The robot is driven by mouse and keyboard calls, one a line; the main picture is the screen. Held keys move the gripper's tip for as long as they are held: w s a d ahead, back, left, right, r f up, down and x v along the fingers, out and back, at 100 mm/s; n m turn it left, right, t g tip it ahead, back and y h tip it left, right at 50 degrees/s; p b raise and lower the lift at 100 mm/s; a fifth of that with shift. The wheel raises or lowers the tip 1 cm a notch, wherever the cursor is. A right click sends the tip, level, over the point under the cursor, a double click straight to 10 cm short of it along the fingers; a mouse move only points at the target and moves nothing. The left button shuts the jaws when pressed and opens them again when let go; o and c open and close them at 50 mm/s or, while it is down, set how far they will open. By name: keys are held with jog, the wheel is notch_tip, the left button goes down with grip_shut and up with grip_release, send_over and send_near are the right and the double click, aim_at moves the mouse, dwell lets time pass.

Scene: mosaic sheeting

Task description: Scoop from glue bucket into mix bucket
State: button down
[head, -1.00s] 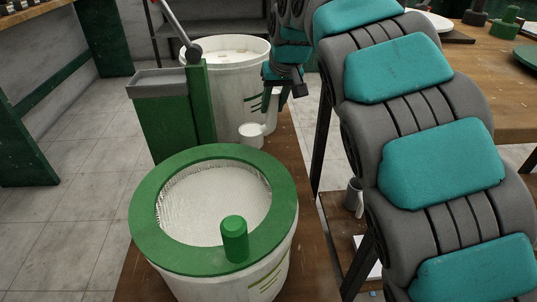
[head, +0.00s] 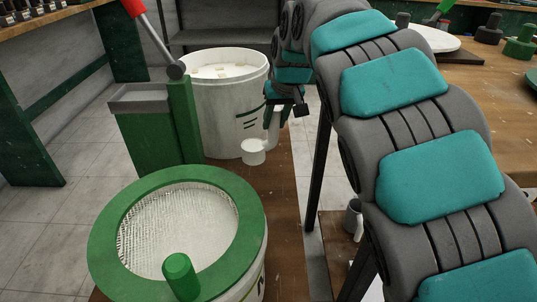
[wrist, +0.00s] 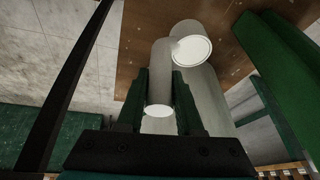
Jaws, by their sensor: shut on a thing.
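My gripper (wrist: 161,100) is shut on the upright handle of a white scoop (wrist: 160,72), whose round cup (wrist: 192,45) shows beside it in the wrist view. In the head view the scoop (head: 253,152) hangs below my gripper (head: 284,104), just right of and in front of a tall white bucket (head: 232,125). That bucket holds white stuff with pale bits on top. A second white bucket with a wide green rim (head: 110,225) stands nearer, with a pale, mesh-like inside and a green knob. Which is glue and which is mix is not marked legibly.
A green box-like stand (head: 150,135) with a grey top and a red-tipped lever is left of the tall bucket. The buckets stand on a brown wooden surface (head: 285,190). A wooden table (head: 505,95) is at right. Tiled floor lies open at left.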

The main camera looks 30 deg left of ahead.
aim_at(277, 140)
jog(key=shift+f, duration=3.8)
jog(key=shift+f, duration=0.15)
jog(key=c, duration=0.6)
grip_release()
jog(key=shift+o, duration=0.2)
jog(key=shift+p, duration=0.35)
